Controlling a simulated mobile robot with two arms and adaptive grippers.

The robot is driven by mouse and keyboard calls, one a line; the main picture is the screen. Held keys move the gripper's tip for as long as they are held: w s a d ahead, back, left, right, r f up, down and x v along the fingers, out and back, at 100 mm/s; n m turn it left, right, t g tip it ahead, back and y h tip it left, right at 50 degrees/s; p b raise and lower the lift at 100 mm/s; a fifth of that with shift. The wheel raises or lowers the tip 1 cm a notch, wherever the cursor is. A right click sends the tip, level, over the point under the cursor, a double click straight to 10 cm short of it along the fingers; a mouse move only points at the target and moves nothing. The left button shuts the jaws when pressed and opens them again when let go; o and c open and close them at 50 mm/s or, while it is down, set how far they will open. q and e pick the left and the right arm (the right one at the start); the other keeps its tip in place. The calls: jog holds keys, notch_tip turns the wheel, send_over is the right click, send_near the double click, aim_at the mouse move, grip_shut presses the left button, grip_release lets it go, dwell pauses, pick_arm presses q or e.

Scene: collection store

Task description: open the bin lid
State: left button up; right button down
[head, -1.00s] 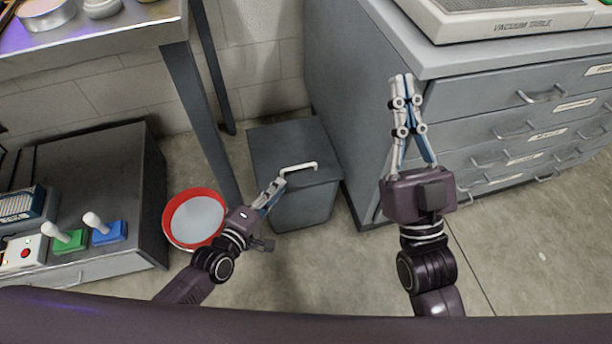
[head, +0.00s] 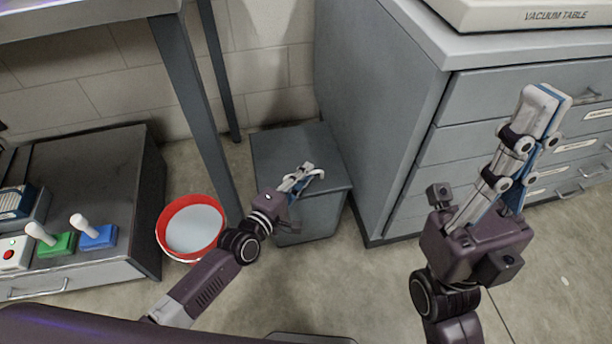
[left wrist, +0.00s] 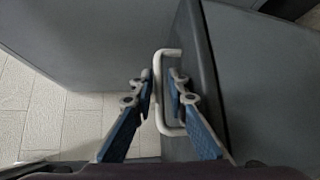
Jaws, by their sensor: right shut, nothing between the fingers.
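The grey bin (head: 325,213) stands on the floor, with its flat lid (head: 285,143) down. A pale bar handle (head: 318,174) sits at the lid's front edge. My left gripper (head: 306,169) is at the handle. In the left wrist view, the handle (left wrist: 158,112) runs between the fingers of my left gripper (left wrist: 163,84), which are apart on either side of its bar. One finger is inside the handle's loop. I cannot tell whether either finger touches the bar. My right gripper (head: 547,96) is shut and empty, raised in front of the drawer cabinet.
A grey drawer cabinet (head: 378,110) stands close to the bin's right. A table leg (head: 190,100) and a red-rimmed bowl (head: 190,206) are to its left. A low unit with levers (head: 100,170) is further left. The floor in front is clear.

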pick_arm(q)
jog(key=shift+w+d, duration=0.15)
jog(key=shift+w, duration=0.15)
grip_shut()
